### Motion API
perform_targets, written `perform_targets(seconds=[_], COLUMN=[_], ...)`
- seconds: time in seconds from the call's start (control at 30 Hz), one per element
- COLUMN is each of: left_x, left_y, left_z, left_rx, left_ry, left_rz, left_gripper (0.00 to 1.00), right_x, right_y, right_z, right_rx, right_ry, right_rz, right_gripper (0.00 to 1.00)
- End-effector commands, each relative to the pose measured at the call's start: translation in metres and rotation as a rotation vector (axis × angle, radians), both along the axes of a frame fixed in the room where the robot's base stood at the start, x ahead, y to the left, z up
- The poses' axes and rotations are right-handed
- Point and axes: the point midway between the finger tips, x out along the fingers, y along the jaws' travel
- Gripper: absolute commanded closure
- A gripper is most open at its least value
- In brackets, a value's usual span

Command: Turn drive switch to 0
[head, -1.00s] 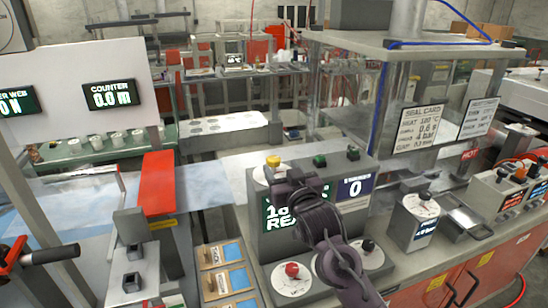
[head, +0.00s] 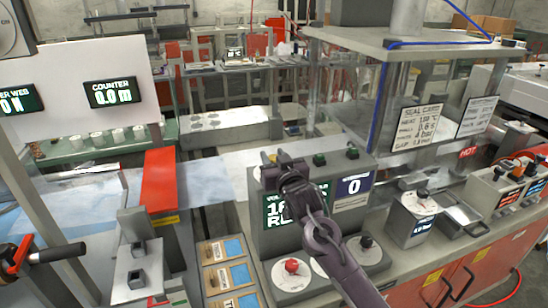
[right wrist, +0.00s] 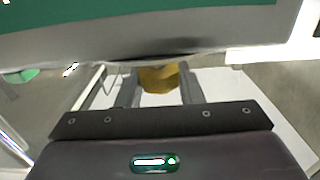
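My right gripper (head: 275,160) is over the top left of the grey control box (head: 262,236), coming in from the lower right. In the right wrist view its two fingers (right wrist: 160,82) stand apart, one on each side of a yellow knob (right wrist: 160,78). The knob sits between them, and I cannot tell whether they touch it. No label in view clearly names the drive switch. My left gripper is not in view.
The box has green buttons (head: 319,159), a display (head: 283,208) partly covered by my arm, and a blue panel (head: 354,186) reading 0. A red knob (head: 291,266) and a black knob (head: 366,241) stand in front. A counter display (head: 112,93) reads 0.0 m.

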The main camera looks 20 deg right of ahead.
Motion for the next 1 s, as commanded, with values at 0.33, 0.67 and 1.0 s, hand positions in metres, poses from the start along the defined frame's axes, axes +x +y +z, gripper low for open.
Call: perform_targets(seconds=[0.33, 0.67, 1.0], left_x=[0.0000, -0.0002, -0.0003], left_y=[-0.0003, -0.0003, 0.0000], left_z=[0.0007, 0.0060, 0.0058], left_rx=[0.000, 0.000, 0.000], left_ry=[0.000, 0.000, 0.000], left_rz=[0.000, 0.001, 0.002], left_gripper=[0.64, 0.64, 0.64], right_x=[-0.0002, 0.0004, 0.0015], right_y=[-0.0003, -0.0024, -0.0035], right_z=[0.0000, 0.0017, 0.0007], right_rx=[-0.002, -0.003, -0.002], right_ry=[0.001, 0.000, 0.000], right_rz=[0.017, 0.184, 0.492], right_gripper=[0.89, 0.89, 0.89])
